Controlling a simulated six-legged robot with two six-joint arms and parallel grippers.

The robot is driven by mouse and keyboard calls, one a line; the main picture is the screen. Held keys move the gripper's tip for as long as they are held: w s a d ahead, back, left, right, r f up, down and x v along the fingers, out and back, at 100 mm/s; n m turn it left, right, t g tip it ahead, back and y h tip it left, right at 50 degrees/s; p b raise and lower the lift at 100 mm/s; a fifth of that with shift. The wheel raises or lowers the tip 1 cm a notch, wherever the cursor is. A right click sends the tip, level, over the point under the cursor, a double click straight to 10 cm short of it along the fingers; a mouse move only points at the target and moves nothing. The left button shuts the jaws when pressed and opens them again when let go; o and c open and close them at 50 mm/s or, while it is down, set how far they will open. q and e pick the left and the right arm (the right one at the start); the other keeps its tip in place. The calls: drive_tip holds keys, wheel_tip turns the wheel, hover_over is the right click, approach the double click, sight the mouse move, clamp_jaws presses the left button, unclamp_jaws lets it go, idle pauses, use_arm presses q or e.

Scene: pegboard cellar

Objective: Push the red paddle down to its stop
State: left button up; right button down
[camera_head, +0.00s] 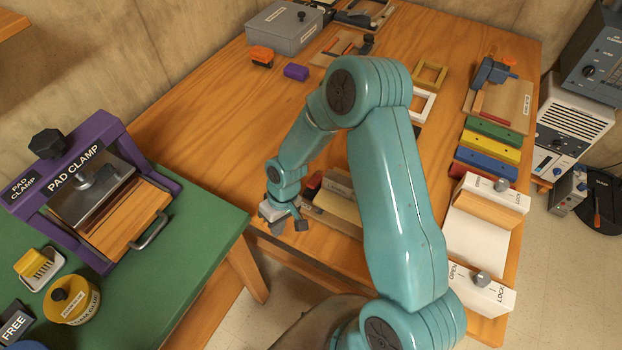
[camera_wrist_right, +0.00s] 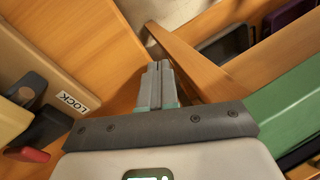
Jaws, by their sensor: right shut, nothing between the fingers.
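A red piece, likely the red paddle (camera_wrist_right: 25,154), shows in the lower left of the right wrist view beside a dark lever and a cream block marked LOCK. In the head view a small red part (camera_head: 313,184) shows just behind and right of my right gripper (camera_head: 286,221). It belongs to a cream-topped fixture partly hidden by my arm. My right gripper is shut and empty; in the wrist view its fingertips (camera_wrist_right: 157,72) are together over wood, to the right of the red piece and apart from it. My left gripper is not in view.
A green table with a purple pad clamp (camera_head: 110,140) stands at the left, with a gap to the wooden bench (camera_head: 210,110). A white fixture marked OPEN and LOCK (camera_head: 480,235) and coloured bars (camera_head: 490,145) lie on the right. The bench's left part is clear.

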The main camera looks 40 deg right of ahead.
drive_tip(key=w+d+r+h+p, duration=0.1)
drive_tip(key=w+d+r, duration=0.2)
drive_tip(key=d+r, duration=0.5)
drive_tip(key=g+h+p, duration=0.1)
drive_tip(key=h, duration=0.1)
approach(312, 183)
drive_tip(key=shift+w+d+r, duration=0.2)
drive_tip(key=shift+r, duration=0.1)
drive_tip(key=shift+s, duration=0.1)
drive_tip(key=shift+s+f+b, duration=0.15)
drive_tip(key=shift+f+b, duration=0.95)
drive_tip(key=shift+f, duration=0.65)
drive_tip(key=shift+s+f+b, duration=0.15)
drive_tip(key=shift+f+b, duration=0.95)
drive_tip(key=shift+f, duration=0.65)
